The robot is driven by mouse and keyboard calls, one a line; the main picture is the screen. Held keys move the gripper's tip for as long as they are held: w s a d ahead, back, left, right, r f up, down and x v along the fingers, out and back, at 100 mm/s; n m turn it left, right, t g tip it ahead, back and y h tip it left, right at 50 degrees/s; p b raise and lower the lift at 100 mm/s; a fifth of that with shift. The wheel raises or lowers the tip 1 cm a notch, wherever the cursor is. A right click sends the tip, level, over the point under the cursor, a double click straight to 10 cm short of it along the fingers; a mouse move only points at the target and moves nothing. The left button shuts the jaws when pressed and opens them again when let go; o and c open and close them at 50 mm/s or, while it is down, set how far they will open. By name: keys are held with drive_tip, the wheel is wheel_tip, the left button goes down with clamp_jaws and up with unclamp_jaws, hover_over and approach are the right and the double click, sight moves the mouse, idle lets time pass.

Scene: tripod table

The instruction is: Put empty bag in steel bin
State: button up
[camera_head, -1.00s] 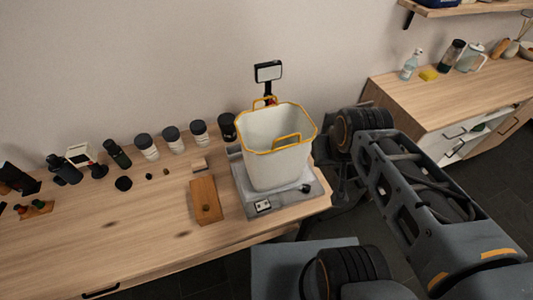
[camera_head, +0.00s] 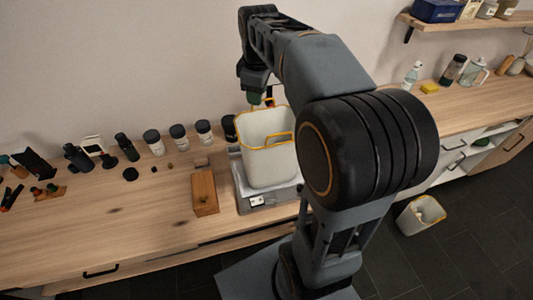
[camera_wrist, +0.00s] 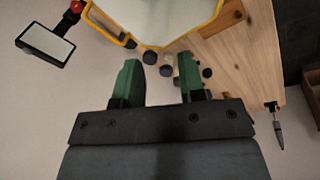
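A white open-topped bag (camera_head: 268,160) with a yellow rim and two yellow handles stands upright on a grey scale (camera_head: 244,196) on the wooden table. Its rim and pale surface show at the top of the wrist view (camera_wrist: 165,20). My gripper (camera_wrist: 158,75) has two green fingers spread apart with nothing between them. In the head view my gripper (camera_head: 255,97) hangs near the bag's far rim, apart from it as far as I can tell.
A wooden block (camera_head: 204,193) lies left of the scale. Several dark-lidded jars (camera_head: 179,137) stand along the wall. The scale's display (camera_wrist: 48,44) stands beside the bag. My arm hides part of the scale and table. The front left of the table (camera_head: 60,235) is clear.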

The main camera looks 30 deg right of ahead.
drive_tip(key=w+d+n+g, duration=0.1)
drive_tip(key=w+d+n, duration=0.5)
drive_tip(key=w+d, duration=0.15)
drive_tip(key=shift+w+a+f+p, duration=0.1)
drive_tip(key=shift+w+f+p, duration=0.2)
drive_tip(key=shift+f, duration=1.95)
drive_tip(key=shift+w+a+f+p, duration=0.1)
drive_tip(key=shift+w+f+p, duration=0.2)
drive_tip(key=shift+f, duration=1.9)
drive_tip(key=shift+w+a+f+p, duration=0.1)
drive_tip(key=shift+w+f+p, duration=0.2)
drive_tip(key=shift+f, duration=1.95)
clamp_jaws()
